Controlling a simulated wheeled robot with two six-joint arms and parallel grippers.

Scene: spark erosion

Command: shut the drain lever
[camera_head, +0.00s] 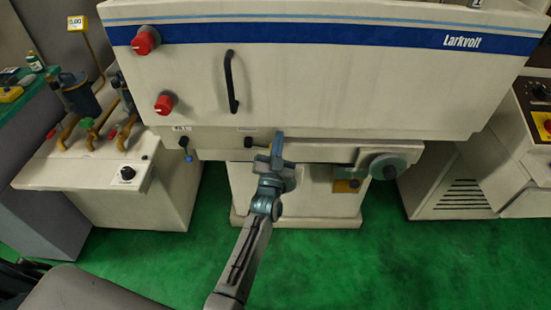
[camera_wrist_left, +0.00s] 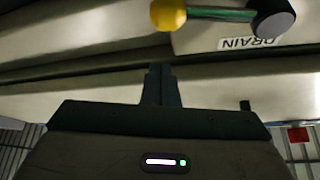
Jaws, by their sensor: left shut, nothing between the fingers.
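The drain lever shows in the left wrist view as a green rod (camera_wrist_left: 222,14) with a yellow ball end (camera_wrist_left: 168,14) and a dark round hub (camera_wrist_left: 273,20). A DRAIN label (camera_wrist_left: 250,43), turned over in this view, is beside the hub. In the head view the dark hub (camera_head: 248,142) is on the machine's front, left of my left gripper (camera_head: 278,137), which partly hides the lever. The rod lies roughly level. The left gripper is shut and empty; in the wrist view its fingers (camera_wrist_left: 160,84) are apart from the yellow ball. My right gripper is not in view.
The white Larkvolt machine (camera_head: 340,90) has red knobs (camera_head: 146,41) and a black handle (camera_head: 231,82). A small blue-ended lever (camera_head: 188,157) is at left, a round grey-green handwheel (camera_head: 387,167) at right. Cabinets stand both sides; green floor (camera_head: 340,270) is clear in front.

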